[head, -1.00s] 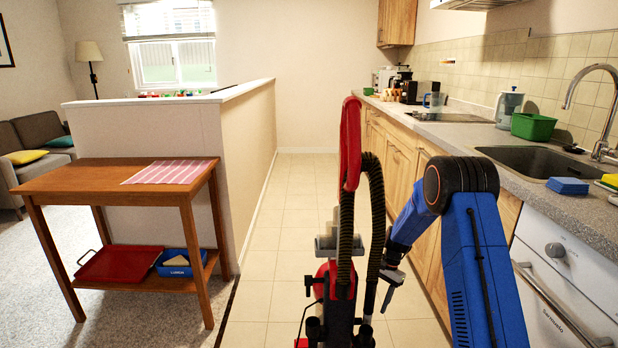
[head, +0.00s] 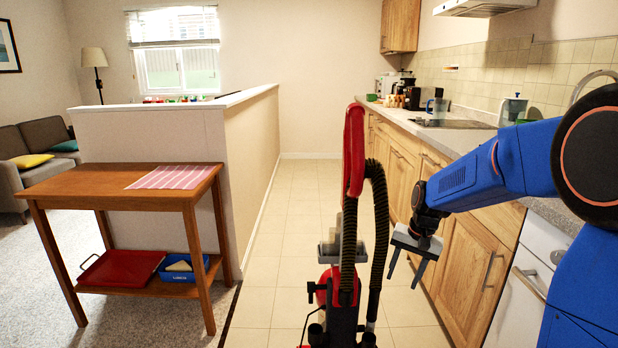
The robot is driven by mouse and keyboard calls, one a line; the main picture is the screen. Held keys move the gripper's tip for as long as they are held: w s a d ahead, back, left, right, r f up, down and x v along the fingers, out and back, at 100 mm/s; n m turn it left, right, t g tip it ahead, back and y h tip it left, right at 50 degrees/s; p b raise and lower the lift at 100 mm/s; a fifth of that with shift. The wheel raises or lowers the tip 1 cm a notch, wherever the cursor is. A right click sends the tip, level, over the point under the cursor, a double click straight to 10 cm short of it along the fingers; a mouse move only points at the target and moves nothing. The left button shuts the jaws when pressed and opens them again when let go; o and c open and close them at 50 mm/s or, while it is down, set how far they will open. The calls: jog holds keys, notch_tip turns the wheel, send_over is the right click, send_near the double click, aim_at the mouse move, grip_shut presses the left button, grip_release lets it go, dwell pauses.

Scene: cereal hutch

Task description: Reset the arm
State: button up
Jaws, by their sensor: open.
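My gripper (head: 406,272) hangs at the end of my blue arm, right of the middle of the head view. Its two dark fingers are apart and point down, and nothing is between them. It is in front of the wooden lower cabinets, to the right of the black hose of a red upright vacuum cleaner (head: 353,150). The gripper is apart from the hose in the picture. My arm reaches in from the right edge and hides part of the counter and the sink area.
A wooden side table (head: 75,188) with a striped pink cloth (head: 176,177) stands at left; its lower shelf holds a red tray (head: 120,268) and a blue box (head: 178,273). The counter (head: 468,140) runs along the right.

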jog(key=s+r+n+t+h, duration=0.1)
jog(key=s+r+n, duration=0.1)
jog(key=s+r, duration=0.5)
jog(key=s+r+n+t, duration=0.1)
jog(key=s+r+t, duration=0.15)
jog(key=s, duration=0.85)
jog(key=s+d+f+n, duration=0.1)
jog(key=s+n, duration=0.1)
jog(key=s, duration=1.2)
jog(key=shift+s+d+f+h, duration=0.2)
jog(key=shift+s+d+h, duration=0.1)
jog(key=shift+s+d, duration=0.1)
jog(key=shift+c, duration=0.6)
